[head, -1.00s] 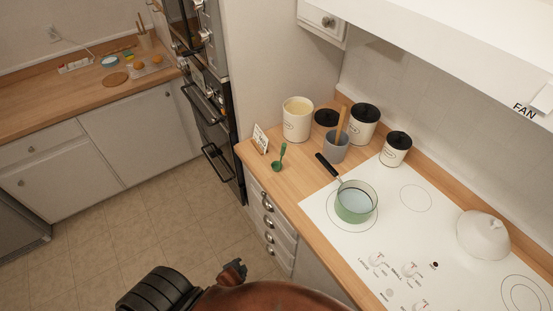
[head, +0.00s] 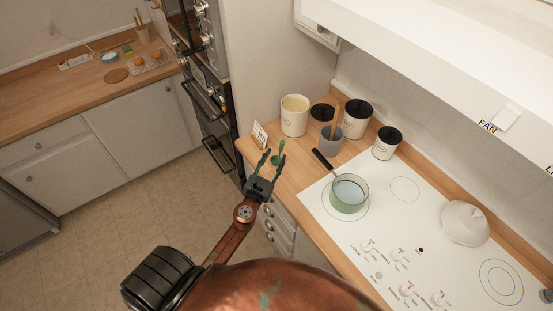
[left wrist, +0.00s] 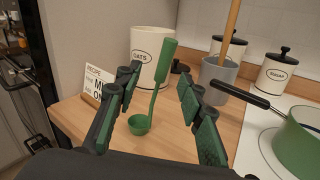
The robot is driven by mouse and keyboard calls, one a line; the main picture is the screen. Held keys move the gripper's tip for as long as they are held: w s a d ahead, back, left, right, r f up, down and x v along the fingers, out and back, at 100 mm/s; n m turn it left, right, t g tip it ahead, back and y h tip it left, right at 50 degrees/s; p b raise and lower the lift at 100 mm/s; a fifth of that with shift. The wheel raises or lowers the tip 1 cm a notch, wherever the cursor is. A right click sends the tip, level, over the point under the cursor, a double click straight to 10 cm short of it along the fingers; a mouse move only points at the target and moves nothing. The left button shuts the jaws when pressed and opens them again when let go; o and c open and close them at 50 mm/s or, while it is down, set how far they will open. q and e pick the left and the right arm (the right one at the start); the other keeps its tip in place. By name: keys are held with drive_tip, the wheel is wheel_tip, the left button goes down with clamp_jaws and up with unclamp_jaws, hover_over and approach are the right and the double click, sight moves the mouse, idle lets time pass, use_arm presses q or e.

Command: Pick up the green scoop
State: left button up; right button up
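The green scoop (left wrist: 140,124) stands on the wooden counter in the left wrist view, its bowl low and its handle pointing up. In the head view the scoop (head: 276,160) shows partly behind my left gripper's fingers. My left gripper (head: 273,156) is open over the counter's front edge. In the left wrist view its two fingers (left wrist: 160,88) lie on either side of the scoop, with the scoop between and beyond them. I cannot see contact. My right gripper is not in view.
A white canister (head: 294,116) and a small sign (head: 259,134) stand behind the scoop. A grey utensil pot (head: 329,139) and a green saucepan (head: 349,194) on the white cooktop (head: 395,222) are to the right. Wall ovens (head: 209,108) stand to the left.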

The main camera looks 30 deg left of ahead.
sight(280, 150)
use_arm(q)
drive_tip(key=w, duration=0.6)
drive_tip(key=shift+w+a+f, duration=0.2)
drive_tip(key=shift+a+f, duration=0.2)
drive_tip(key=shift+s, duration=0.1)
drive_tip(key=shift+c, duration=0.7)
clamp_jaws()
